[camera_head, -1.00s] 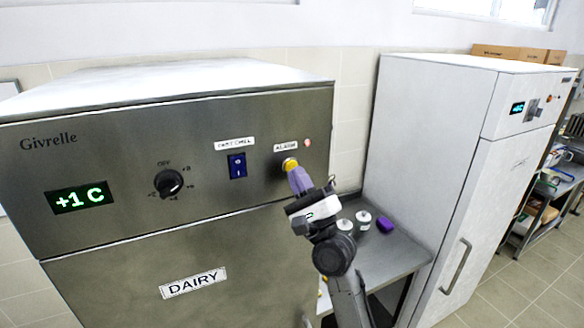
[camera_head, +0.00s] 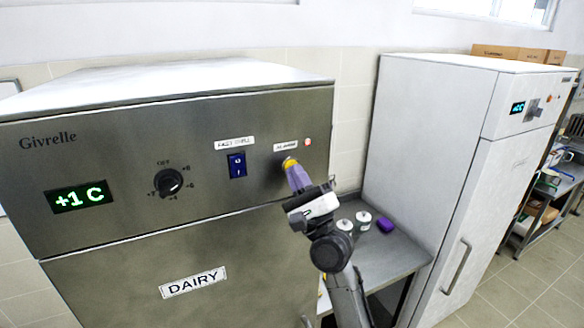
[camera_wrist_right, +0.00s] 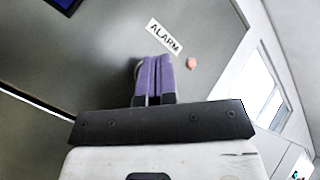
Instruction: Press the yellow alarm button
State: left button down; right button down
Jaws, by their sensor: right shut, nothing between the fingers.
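The yellow alarm button (camera_head: 289,162) is on the steel front panel of the Givrelle cabinet, below the ALARM label (camera_head: 286,145). My right gripper (camera_head: 292,170) is shut and empty, its purple fingertips at the button and covering its lower part. In the head view I cannot tell whether they touch it. In the right wrist view the purple fingers (camera_wrist_right: 153,75) are closed together, pointing at the panel just below the ALARM label (camera_wrist_right: 163,36), and hide most of the button. My left gripper is not in view.
A small red light (camera_head: 308,141) sits right of the ALARM label. A blue switch (camera_head: 237,165) and a black dial (camera_head: 168,183) are to the left. A steel table (camera_head: 385,262) with two jars and a purple object (camera_head: 386,225) stands between this cabinet and a white one (camera_head: 425,140).

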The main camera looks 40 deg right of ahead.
jog(key=shift+w, duration=0.15)
dwell(0.4)
jog(key=shift+w+d, duration=0.1)
jog(key=shift+w, duration=0.15)
dwell(0.5)
jog(key=shift+s, duration=0.1)
jog(key=shift+s+a+p, duration=0.2)
jog(key=shift+s+p, duration=0.1)
jog(key=shift+s, duration=0.4)
